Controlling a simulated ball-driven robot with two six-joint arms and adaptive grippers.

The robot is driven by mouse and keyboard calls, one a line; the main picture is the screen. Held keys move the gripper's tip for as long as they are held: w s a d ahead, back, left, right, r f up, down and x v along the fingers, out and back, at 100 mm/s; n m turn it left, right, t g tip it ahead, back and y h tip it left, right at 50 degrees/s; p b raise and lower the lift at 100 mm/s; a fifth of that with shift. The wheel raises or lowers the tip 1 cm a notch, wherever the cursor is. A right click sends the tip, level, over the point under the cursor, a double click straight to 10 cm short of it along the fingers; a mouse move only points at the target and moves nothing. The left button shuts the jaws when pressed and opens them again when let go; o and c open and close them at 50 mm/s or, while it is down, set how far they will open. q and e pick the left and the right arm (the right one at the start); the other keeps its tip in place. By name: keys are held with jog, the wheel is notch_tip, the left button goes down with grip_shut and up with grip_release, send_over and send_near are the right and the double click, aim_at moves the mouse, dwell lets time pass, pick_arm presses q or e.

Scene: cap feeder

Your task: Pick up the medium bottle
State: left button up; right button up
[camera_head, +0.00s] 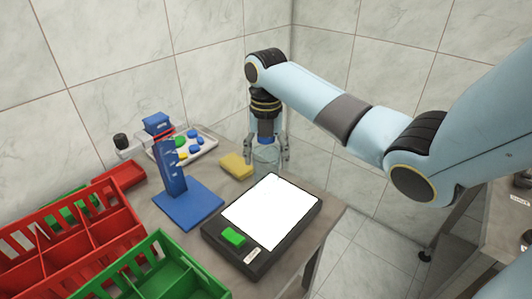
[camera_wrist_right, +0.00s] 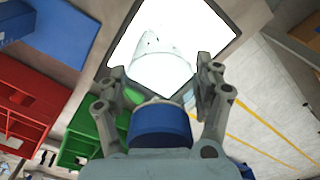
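A clear bottle with a blue cap (camera_head: 267,158) is upright at the back edge of the table, behind the lit panel. My right gripper (camera_head: 268,154) points straight down over it, one finger on each side. In the right wrist view the blue cap (camera_wrist_right: 160,125) sits between the finger bases, and the see-through body reaches away between the fingers (camera_wrist_right: 163,82). Slim gaps seem to show beside the bottle, so the fingers look open around it. The bottle's size against others cannot be judged. My left gripper is not in view.
A black-framed white light panel (camera_head: 312,206) with a green button (camera_head: 233,237) lies in front. A yellow sponge (camera_head: 236,166), a blue stand (camera_head: 188,205), a tray of coloured caps (camera_head: 207,150), red crates (camera_head: 127,218) and a green crate (camera_head: 152,245) fill the left.

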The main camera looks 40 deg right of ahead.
jog(key=c, duration=1.1)
jog(key=shift+r, duration=0.1)
